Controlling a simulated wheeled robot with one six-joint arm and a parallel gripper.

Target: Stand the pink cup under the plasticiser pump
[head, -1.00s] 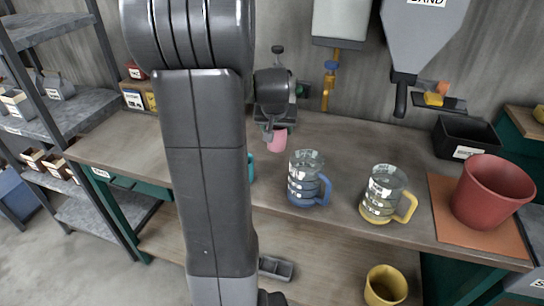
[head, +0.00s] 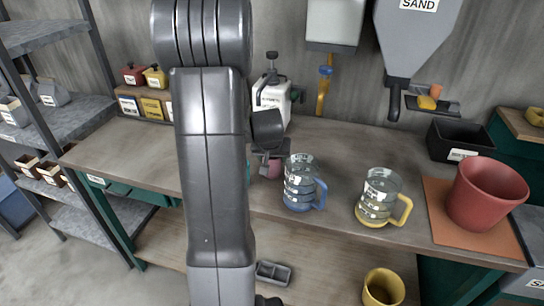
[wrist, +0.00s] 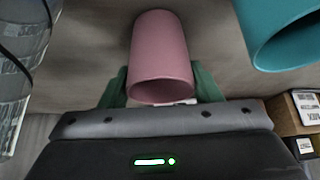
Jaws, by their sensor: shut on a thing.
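The pink cup (head: 275,169) is held in my gripper (head: 268,158), in front of the pump bottle and just left of the blue-handled mug. In the wrist view the cup (wrist: 160,55) sits between the two green fingers of my gripper (wrist: 160,90), which are shut on it. I cannot tell whether its base touches the bench. A white bottle with a dark pump head (head: 273,95), apparently the plasticiser pump, stands at the back of the bench, behind my gripper. The cup is not under its spout. My arm hides part of this area.
A teal cup (wrist: 285,35) is close beside the pink cup. A blue-handled glass mug (head: 300,185) and a yellow-handled one (head: 380,197) stand to the right. A red pot (head: 485,192) is farther right. The bench (head: 330,140) is clear behind the mugs.

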